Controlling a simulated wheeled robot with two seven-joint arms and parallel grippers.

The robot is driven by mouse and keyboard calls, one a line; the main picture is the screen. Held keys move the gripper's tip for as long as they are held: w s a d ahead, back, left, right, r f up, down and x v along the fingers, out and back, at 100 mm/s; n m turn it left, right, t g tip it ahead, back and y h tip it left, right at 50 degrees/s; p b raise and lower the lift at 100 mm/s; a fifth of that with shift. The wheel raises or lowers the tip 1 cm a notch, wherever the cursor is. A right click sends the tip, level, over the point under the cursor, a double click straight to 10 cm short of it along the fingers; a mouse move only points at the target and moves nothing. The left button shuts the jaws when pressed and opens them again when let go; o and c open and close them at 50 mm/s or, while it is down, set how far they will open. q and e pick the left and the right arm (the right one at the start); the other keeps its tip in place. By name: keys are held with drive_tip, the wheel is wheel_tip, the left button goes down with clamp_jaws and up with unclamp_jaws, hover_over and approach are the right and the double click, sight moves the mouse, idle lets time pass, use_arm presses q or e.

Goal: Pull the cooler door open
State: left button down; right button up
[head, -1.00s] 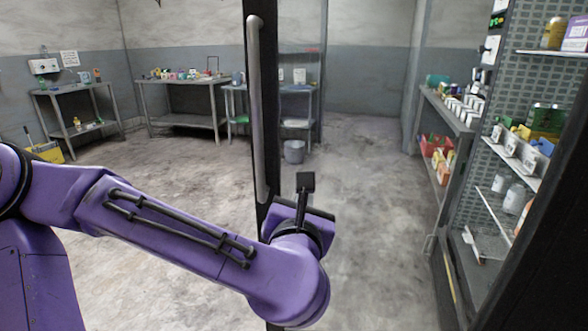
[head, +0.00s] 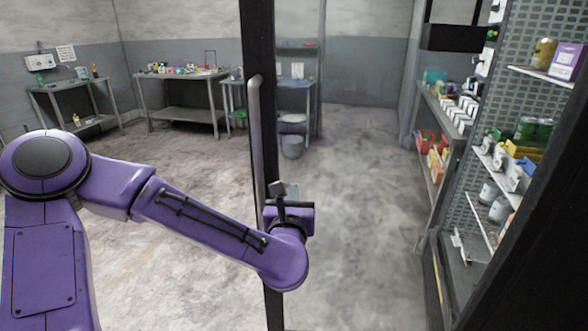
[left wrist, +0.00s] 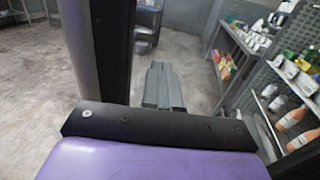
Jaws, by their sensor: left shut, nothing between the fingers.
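The cooler door shows as a dark upright frame edge (head: 258,40) with a long grey vertical handle (head: 256,130) on it. The door stands open, with a clear gap to its right. My left gripper (head: 279,190) is just right of the frame edge, near the handle's lower part. In the left wrist view its fingers (left wrist: 163,88) are shut and empty, pointing away past the door edge. There the door frame (left wrist: 112,50) and handle (left wrist: 78,45) stand left of the fingers, and the fingers are not around the handle. My right gripper is not in view.
Stocked shelves (head: 500,185) and a dark post (head: 530,240) stand on the right. Beyond the doorway are bare floor (head: 350,180), a grey bucket (head: 292,146) and metal tables (head: 185,115) along the back wall.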

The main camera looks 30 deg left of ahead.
sight(295, 180)
use_arm(q)
drive_tip(key=p+x, duration=0.1)
drive_tip(key=x, duration=0.2)
drive_tip(key=shift+w+a+f, duration=0.1)
drive_tip(key=shift+w, duration=0.1)
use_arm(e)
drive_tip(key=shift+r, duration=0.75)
